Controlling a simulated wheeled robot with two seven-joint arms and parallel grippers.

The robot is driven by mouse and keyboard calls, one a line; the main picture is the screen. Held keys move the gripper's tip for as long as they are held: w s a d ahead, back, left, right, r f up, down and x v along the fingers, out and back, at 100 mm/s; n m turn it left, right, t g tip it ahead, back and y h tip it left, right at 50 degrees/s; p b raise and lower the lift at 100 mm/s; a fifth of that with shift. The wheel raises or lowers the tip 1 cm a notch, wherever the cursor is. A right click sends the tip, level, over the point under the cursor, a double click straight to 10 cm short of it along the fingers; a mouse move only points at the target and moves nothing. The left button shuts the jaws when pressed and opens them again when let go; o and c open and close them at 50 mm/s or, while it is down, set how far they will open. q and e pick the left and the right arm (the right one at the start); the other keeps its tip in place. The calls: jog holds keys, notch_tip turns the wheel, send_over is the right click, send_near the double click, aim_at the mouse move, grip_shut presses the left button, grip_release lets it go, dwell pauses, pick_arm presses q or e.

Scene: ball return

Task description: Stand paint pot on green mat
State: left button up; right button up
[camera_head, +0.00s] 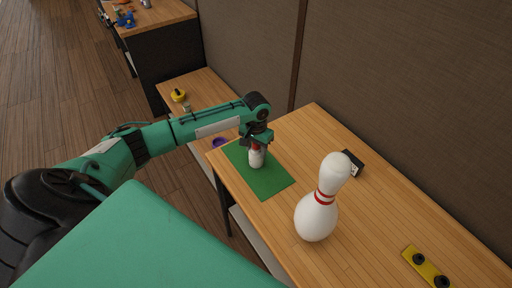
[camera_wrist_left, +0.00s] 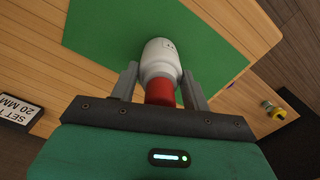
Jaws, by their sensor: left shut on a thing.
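The paint pot (camera_head: 256,158), a small white bottle-shaped pot with a red cap, is upright over the green mat (camera_head: 275,182) in the head view. In the left wrist view the pot (camera_wrist_left: 160,58) shows its white body against the green mat (camera_wrist_left: 95,28), red cap towards my wrist. My left gripper (camera_head: 257,146) is above the mat and shut on the pot, with one finger on each side in the wrist view (camera_wrist_left: 160,85). I cannot tell whether the pot's base touches the mat. My right gripper is not in view.
A large white bowling pin (camera_head: 316,215) with red bands stands right of the mat. Behind it is a small black-and-white sign (camera_head: 352,164). A yellow bar with black knobs (camera_head: 428,266) lies at front right. A purple round thing (camera_head: 219,142) is left of the mat.

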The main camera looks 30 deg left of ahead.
pick_arm(q)
jog(key=o, duration=1)
jog(key=shift+f, duration=0.1)
jog(key=shift+o, duration=0.2)
notch_tip(320, 180, up, 12)
jog(key=shift+r+b, duration=0.2)
jog(key=shift+b, duration=1.05)
jog(key=shift+f, duration=0.1)
